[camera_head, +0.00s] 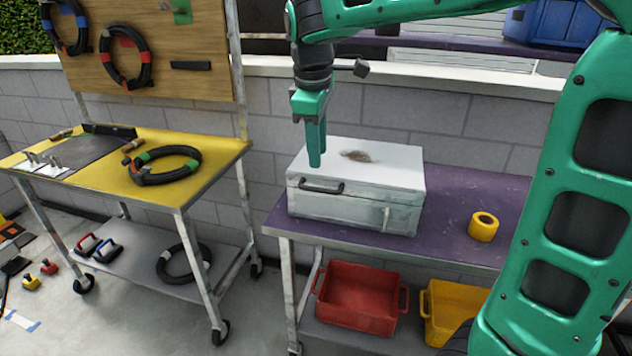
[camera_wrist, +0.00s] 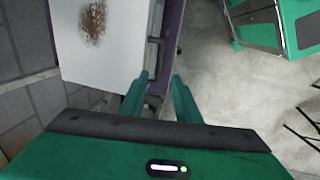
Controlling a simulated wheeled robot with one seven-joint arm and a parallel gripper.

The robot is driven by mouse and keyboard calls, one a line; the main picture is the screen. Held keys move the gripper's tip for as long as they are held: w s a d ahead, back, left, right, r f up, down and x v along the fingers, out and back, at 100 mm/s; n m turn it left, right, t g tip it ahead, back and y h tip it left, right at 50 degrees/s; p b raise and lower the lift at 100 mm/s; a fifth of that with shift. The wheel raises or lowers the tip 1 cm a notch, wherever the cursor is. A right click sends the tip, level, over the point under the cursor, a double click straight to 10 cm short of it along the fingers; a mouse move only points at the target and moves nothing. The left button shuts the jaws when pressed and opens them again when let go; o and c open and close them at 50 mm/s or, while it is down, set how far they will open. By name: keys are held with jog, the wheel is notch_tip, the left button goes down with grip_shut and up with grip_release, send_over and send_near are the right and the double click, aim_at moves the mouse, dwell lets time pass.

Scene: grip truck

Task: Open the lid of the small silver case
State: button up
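The small silver case (camera_head: 355,205) sits on the purple top of a cart, with its lid (camera_head: 385,165) shut. A brown stain marks the lid. A dark handle (camera_head: 320,186) is on the case's front face, toward the left, and a pale latch-like piece (camera_head: 386,216) is further right. My gripper (camera_head: 316,160) points down at the left part of the case, fingertips near lid height above the handle; contact cannot be told. In the wrist view my gripper (camera_wrist: 160,88) has its fingers apart with nothing between them. The lid (camera_wrist: 100,50) and handle (camera_wrist: 154,52) show just beyond the fingers.
A yellow-topped cart (camera_head: 190,140) stands left. A grey block wall (camera_head: 455,115) runs behind.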

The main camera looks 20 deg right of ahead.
aim_at(320, 189)
jog(key=f, duration=0.3)
jog(key=w+f, duration=0.1)
jog(key=f, duration=0.2)
jog(key=d+f, duration=0.1)
jog(key=f, duration=0.2)
jog(key=shift+w+d+f, duration=0.1)
jog(key=shift+w+f, duration=0.1)
jog(key=shift+w, duration=0.05)
jog(key=shift+c, duration=0.5)
